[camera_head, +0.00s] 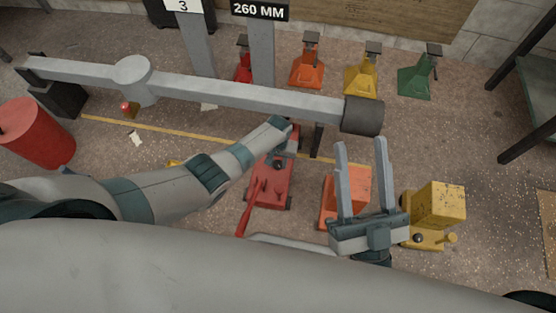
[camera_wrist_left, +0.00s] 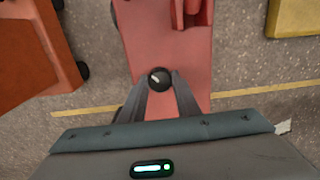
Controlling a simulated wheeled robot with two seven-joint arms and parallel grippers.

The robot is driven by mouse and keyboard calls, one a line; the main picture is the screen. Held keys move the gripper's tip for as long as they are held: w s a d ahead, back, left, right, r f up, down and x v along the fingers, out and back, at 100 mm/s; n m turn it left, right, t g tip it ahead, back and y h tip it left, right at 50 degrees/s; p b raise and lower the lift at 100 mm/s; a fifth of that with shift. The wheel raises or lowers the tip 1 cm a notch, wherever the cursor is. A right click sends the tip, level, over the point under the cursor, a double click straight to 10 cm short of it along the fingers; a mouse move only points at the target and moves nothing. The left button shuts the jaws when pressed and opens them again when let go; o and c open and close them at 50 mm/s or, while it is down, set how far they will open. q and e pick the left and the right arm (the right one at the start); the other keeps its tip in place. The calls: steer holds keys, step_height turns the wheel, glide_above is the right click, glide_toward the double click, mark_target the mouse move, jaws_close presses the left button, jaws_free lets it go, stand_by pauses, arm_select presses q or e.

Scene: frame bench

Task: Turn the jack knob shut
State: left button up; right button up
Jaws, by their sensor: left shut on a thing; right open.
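A red floor jack (camera_head: 270,184) stands on the floor near the middle of the head view, with its handle toward me. Its black knob (camera_wrist_left: 160,78) has a pale mark on top and shows in the left wrist view against the red body (camera_wrist_left: 165,45). My left gripper (camera_wrist_left: 160,84) is shut on the knob, a finger on either side. In the head view, my left arm reaches over to the far end of the jack. My right gripper (camera_head: 361,143) is open and empty, its fingers pointing away from me beside the orange jack (camera_head: 356,185).
A thick grey beam (camera_head: 230,92) with a dark end crosses just beyond the jack. A yellow jack (camera_head: 438,205) stands at right, a red drum (camera_head: 38,130) at left. Several coloured stands, including a green one (camera_head: 417,82), line the back. A shelf frame (camera_head: 530,90) is far right.

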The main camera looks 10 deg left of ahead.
arm_select(q)
steer(key=m, duration=0.3)
steer(key=shift+m+p, duration=0.3)
steer(key=shift+m, duration=2)
arm_select(e)
steer(key=shift+w+f+g+h, duration=0.2)
steer(key=shift+w+f+g, duration=0.4)
steer(key=shift+f, duration=0.25)
steer(key=shift+w+f+g+h, duration=0.2)
steer(key=shift+w+f+g, duration=0.35)
steer(key=shift+f, duration=0.25)
arm_select(q)
steer(key=o, duration=1)
steer(key=shift+o, duration=0.2)
